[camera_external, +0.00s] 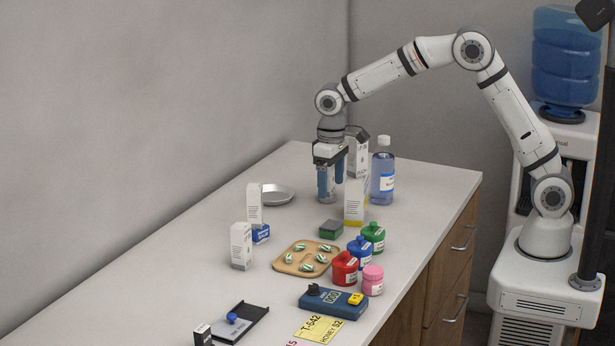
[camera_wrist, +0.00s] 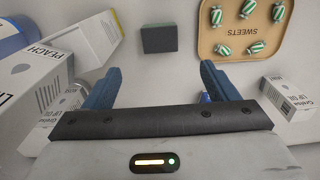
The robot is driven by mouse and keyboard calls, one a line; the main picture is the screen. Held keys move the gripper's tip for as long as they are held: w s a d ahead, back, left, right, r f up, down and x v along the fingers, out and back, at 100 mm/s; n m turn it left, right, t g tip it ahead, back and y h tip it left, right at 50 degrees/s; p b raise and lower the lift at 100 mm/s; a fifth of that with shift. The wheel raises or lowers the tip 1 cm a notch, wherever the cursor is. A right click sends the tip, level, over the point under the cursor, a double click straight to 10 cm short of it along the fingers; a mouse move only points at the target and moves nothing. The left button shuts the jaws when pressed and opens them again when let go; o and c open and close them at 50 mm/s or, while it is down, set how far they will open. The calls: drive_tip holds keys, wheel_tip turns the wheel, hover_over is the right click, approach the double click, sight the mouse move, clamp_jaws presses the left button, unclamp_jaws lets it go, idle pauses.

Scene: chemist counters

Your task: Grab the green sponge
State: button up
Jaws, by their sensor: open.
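The green sponge (camera_external: 331,229) lies flat on the counter, a small block with a dark grey top and green side. In the wrist view the sponge (camera_wrist: 159,39) shows its dark face, with a thin green edge, ahead of the fingertips and between their lines. My gripper (camera_external: 331,196) points down over the counter, behind the sponge in the external view, beside tall white boxes. Its blue fingers (camera_wrist: 158,75) are apart with nothing between them.
A wooden sweets tray (camera_external: 290,262) lies close in front of the sponge. Red (camera_external: 345,268), blue and green bottles stand to its right. A tall white-yellow box (camera_external: 355,205) and a clear blue bottle (camera_external: 383,172) stand near my gripper. A metal dish (camera_external: 276,195) is behind left.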

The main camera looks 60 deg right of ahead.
drive_tip(key=p, duration=0.1)
hover_over(332, 224)
wheel_tip(332, 224, down, 6)
drive_tip(key=shift+w+r, duration=0.1)
drive_tip(key=shift+w, duration=0.05)
drive_tip(key=shift+a+f+p, duration=0.1)
drive_tip(key=shift+f+p, duration=0.65)
drive_tip(key=shift+f, duration=2.3)
drive_tip(key=shift+c, duration=0.3)
drive_tip(key=c, duration=1)
drive_tip(key=shift+r, duration=0.1)
